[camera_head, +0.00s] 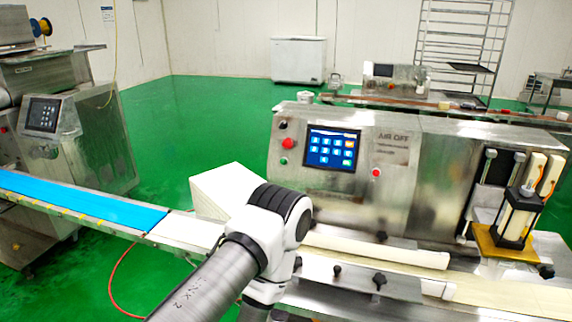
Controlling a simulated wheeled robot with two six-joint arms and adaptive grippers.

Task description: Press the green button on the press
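The press (343,200) is a steel machine right of centre, with a lit blue touch screen (332,147) on its front. Left of the screen, a red button (289,143) sits below a dark knob (283,125). A small button that looks green (284,160) is just under the red one; it is too small to make out clearly. Another red button (376,173) is right of the screen. One of my arms reaches in from the bottom, its bent joint in front of the press's lower left. Neither gripper is in view.
A conveyor with a blue belt (82,203) runs from the left towards the press. A white block-like part (222,190) stands behind my arm. A second steel machine (60,130) is at the left. A white chest freezer (298,60) stands at the back. Green floor (190,115) between is open.

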